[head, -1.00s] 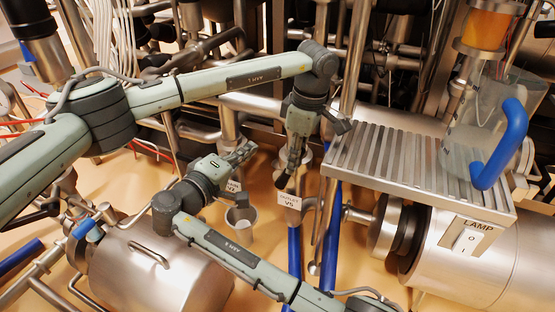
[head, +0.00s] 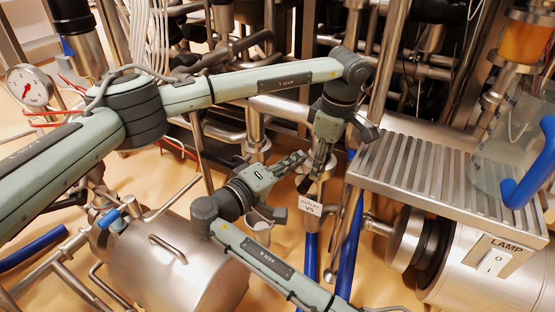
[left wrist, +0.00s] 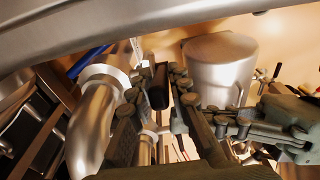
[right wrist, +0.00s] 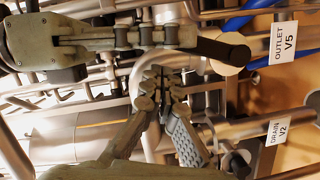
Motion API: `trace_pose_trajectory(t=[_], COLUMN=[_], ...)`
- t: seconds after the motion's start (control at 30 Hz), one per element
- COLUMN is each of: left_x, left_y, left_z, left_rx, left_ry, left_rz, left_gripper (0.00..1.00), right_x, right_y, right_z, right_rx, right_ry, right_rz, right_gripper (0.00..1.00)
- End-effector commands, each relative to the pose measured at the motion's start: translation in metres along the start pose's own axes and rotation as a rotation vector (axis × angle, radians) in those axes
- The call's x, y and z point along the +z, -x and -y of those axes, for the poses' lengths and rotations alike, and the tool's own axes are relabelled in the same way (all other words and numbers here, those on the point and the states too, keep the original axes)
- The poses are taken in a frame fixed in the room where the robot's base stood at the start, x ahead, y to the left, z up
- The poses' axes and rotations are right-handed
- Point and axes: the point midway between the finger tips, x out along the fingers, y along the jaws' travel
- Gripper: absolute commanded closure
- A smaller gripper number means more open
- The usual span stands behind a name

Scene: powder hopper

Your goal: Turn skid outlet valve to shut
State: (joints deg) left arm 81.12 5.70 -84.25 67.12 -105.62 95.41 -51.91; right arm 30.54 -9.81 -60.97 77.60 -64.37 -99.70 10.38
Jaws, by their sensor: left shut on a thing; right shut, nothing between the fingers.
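The outlet tag V5 (head: 311,206) hangs at the outlet valve. It also shows in the right wrist view (right wrist: 284,42). My left gripper (head: 312,177) reaches down from above and is shut on the black valve handle (head: 304,185). In the left wrist view the dark handle (left wrist: 158,88) sits between the fingers. In the right wrist view the handle (right wrist: 224,50) sticks out past my left fingers. My right gripper (head: 302,158) is shut and empty, just left of my left gripper. The valve body is mostly hidden, and I cannot read the handle's exact angle.
A drain tag V2 (right wrist: 278,132) is close to my right gripper. A slatted step (head: 430,168) and a lamp switch (head: 494,262) stand at right. A steel tank (head: 172,262) lies at lower left. Blue pipes (head: 350,245) run below the valve; dense piping fills the back.

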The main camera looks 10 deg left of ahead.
Motion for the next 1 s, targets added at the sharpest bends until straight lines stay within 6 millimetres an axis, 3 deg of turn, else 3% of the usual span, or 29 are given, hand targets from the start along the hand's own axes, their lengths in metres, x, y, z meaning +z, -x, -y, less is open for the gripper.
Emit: trace_pose_trajectory(t=[0.2, 0.57, 0.77, 0.97, 1.0], left_x=[0.0, 0.0, 0.0, 0.0, 0.0], left_y=[0.001, 0.001, 0.001, 0.001, 0.001], left_z=[0.0, -0.001, -0.001, -0.001, -0.001], left_rx=[0.002, 0.002, 0.002, 0.002, 0.001], left_ry=[0.0, 0.0, 0.0, 0.0, 0.001], left_rz=[0.001, 0.001, 0.001, 0.001, 0.001], left_gripper=[1.0, 1.0, 1.0, 1.0, 0.81], right_x=[0.016, 0.018, 0.032, 0.034, 0.034], right_y=[-0.004, -0.004, -0.006, -0.007, -0.007], right_z=[-0.001, 0.0, 0.001, 0.001, 0.001], right_rx=[0.0, -0.001, -0.018, -0.014, -0.014], right_ry=[-0.001, -0.003, -0.055, -0.052, -0.051], right_rz=[-0.001, 0.0, 0.002, 0.004, 0.005], right_gripper=[1.0, 1.0, 1.0, 1.0, 1.0])
